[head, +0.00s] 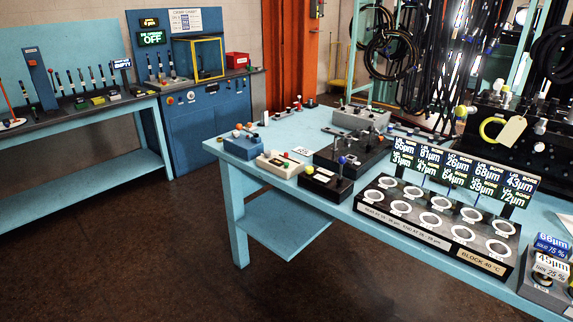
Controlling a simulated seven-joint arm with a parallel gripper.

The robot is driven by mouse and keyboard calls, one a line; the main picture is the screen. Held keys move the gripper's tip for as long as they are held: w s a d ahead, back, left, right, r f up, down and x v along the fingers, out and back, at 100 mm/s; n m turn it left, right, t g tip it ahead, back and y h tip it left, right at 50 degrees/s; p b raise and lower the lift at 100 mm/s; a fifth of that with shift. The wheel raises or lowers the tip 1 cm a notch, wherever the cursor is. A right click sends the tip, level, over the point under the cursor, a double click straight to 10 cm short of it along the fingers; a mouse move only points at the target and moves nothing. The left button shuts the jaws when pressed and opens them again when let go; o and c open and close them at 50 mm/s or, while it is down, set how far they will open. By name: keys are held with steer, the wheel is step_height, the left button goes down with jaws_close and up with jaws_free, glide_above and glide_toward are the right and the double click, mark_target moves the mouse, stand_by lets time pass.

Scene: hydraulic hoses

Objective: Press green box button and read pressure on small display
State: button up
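My gripper is not in view. I cannot tell for sure which item is the green box button. A pale box (280,164) with small coloured parts on top, seemingly red and green, sits at the near left of the light blue table. A small dark display (149,22) with yellowish characters is on the blue back panel; its text is too small to read surely. Below it a larger display (151,38) shows "OFF" in green. Another small display (122,64) on the left bench seems to read "EMPTY".
A black block (440,220) with rings, labelled "BLOCK 40 °C", stands at the table's right under several µm displays (433,165). A blue-ball lever box (326,185) is left of it. A blue cabinet (205,125) stands behind. Hoses (395,45) hang behind. The brown floor (150,250) is clear.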

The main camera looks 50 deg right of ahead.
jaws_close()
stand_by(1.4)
